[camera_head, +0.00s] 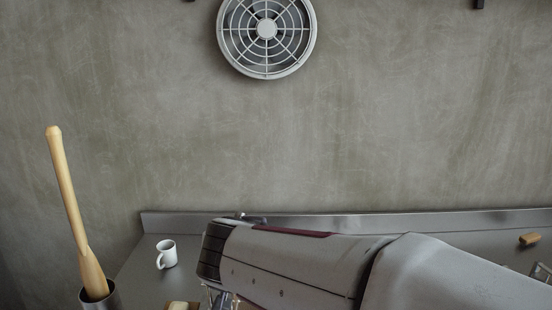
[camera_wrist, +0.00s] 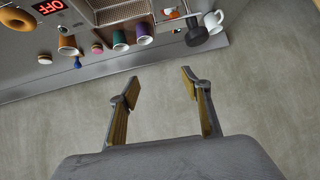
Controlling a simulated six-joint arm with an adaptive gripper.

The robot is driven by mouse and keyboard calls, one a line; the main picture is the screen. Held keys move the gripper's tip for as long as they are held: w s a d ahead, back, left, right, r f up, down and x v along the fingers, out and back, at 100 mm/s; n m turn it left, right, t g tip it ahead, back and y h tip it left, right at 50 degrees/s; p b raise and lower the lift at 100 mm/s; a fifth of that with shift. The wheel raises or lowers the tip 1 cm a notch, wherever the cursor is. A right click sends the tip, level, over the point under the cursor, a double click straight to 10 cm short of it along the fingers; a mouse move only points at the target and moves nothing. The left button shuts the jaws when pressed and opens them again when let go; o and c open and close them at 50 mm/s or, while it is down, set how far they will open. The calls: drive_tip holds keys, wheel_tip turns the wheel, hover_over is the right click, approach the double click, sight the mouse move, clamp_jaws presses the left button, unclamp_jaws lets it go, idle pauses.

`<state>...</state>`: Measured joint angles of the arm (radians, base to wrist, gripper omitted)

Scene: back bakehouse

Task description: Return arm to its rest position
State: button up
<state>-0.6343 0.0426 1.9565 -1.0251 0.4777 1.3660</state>
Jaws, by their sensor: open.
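My gripper (camera_wrist: 159,82) is open in the wrist view, its two fingers apart with nothing between them. Only grey wall shows beyond and between the fingertips. In the head view my arm stretches from the lower right towards the middle, above the metal counter (camera_head: 142,279). There my gripper is mostly cut off by the bottom edge.
A white mug (camera_head: 166,254) stands left of my arm. A wooden pin (camera_head: 70,205) leans in a metal pot (camera_head: 113,300).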

drive_tip(key=s+d+f+m+g+h, duration=0.1)
drive_tip(key=s+d, duration=0.5)
drive_tip(key=d, duration=0.4)
drive_tip(key=s+d+g+h, duration=0.2)
drive_tip(key=s+d, duration=0.4)
drive_tip(key=d, duration=0.5)
drive_tip(key=s+d+f+g, duration=0.1)
drive_tip(key=s+d+f, duration=0.1)
drive_tip(key=s, duration=0.6)
drive_tip(key=s+d+f+g+y, duration=0.1)
drive_tip(key=s+f, duration=0.3)
drive_tip(key=s, duration=0.5)
drive_tip(key=shift+s+d+f+y, duration=0.2)
drive_tip(key=shift+s+d+y, duration=0.1)
drive_tip(key=shift+d, duration=0.25)
